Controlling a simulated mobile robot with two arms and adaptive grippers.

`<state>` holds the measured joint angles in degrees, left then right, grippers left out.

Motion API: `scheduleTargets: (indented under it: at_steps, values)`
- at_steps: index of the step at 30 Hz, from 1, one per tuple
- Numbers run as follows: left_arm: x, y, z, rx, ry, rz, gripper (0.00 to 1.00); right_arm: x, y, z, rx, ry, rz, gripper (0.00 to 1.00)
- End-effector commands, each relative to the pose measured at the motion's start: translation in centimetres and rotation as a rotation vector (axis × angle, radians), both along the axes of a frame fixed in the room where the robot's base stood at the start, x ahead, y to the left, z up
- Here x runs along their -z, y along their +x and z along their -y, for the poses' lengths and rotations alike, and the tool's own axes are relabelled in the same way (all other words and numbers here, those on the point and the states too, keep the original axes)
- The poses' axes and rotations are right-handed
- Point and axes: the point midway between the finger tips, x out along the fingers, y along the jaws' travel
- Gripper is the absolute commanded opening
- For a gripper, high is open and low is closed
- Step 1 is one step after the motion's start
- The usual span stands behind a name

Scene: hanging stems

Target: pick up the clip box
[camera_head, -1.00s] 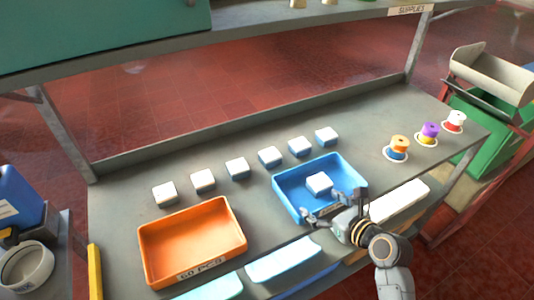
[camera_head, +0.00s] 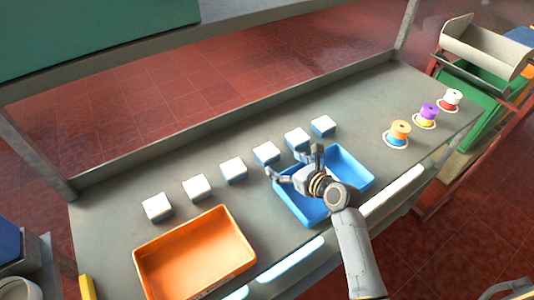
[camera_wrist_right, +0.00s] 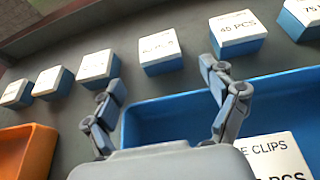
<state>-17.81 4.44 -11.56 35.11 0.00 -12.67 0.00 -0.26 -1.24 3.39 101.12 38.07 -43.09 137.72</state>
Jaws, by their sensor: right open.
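Clip boxes with white tops and blue sides stand in a row on the grey shelf. The fourth from the left, a clip box (camera_head: 266,152), lies ahead of my right gripper (camera_head: 295,162); in the wrist view this box (camera_wrist_right: 160,52) shows between and beyond the fingers (camera_wrist_right: 166,98). My right gripper is open and empty, above the far left part of the blue tray (camera_head: 352,170). Another box (camera_wrist_right: 278,158), its label partly reading "CLIPS", sits in the tray at the wrist view's lower right; the gripper and arm hide it in the head view. My left gripper is not visible.
An orange tray (camera_head: 195,255) stands empty at the front left. Stacked coloured spools (camera_head: 398,132) stand at the right end. A raised lip (camera_head: 230,120) runs along the back of the shelf. Bare shelf lies between the row and the lip.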

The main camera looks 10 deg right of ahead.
Motion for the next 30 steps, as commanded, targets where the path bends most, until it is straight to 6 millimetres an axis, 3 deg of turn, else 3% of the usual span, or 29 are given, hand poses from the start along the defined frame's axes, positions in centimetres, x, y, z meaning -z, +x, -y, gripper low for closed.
scheduleTargets:
  at_steps: [10,18,29,30]
  values:
    - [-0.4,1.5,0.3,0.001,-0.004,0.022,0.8,0.8,2.1,-0.9,-0.001,-0.002,0.0,0.85]
    - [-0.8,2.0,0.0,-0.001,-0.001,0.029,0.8,2.2,5.0,-2.2,0.0,-0.001,0.0,0.85]
    - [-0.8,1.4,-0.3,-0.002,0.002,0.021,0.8,2.5,5.6,-2.6,0.001,-0.001,0.001,0.85]
    - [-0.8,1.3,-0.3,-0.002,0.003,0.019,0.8,2.5,5.6,-2.5,0.001,-0.001,0.001,0.79]
